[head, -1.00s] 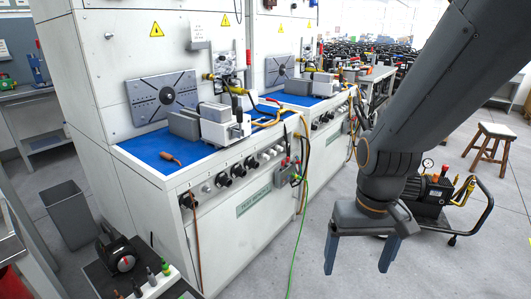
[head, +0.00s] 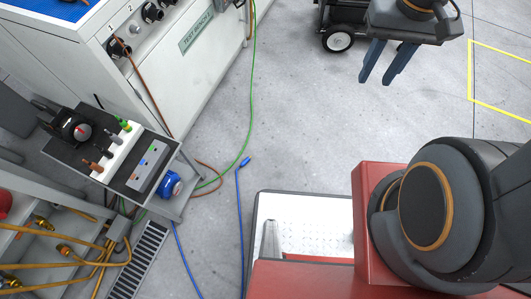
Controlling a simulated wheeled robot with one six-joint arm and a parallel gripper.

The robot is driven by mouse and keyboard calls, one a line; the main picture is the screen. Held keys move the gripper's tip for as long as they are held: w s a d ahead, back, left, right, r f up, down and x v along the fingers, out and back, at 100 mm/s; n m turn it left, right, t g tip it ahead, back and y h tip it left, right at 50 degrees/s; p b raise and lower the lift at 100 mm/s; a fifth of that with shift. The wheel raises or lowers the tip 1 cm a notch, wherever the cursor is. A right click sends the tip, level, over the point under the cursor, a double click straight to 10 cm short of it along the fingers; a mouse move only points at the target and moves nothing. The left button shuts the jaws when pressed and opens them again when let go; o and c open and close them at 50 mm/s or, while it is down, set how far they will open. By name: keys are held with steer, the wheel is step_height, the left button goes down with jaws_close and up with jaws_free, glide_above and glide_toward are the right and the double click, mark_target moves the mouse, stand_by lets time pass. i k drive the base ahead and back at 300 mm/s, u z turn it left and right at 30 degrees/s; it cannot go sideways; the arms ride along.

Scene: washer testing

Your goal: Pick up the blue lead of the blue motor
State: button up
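The blue lead (head: 240,205) lies on the grey floor in the head view. Its blue plug end (head: 246,162) is near the middle of the picture, just right of the small cart. The blue motor (head: 171,184) sits at the cart's right edge, low down. A blue stretch of cable (head: 180,250) runs down from beside the motor, and where it joins the lead is out of view. My gripper (head: 377,80) is at the upper right, fingers pointing down, open and empty. It is well apart from the lead and higher than it.
A grey cart (head: 168,205) carries a white rack (head: 118,152) of plugs and a small panel. A green cable (head: 247,130) and a brown cable cross the floor near the blue plug. The test bench (head: 180,70) stands upper left. Open floor (head: 310,130) lies between lead and gripper.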

mark_target(247, 160)
steer(key=z, duration=1)
steer(key=k, duration=1)
steer(key=u, duration=1.1)
steer(key=i, duration=0.55)
steer(key=z, duration=0.05)
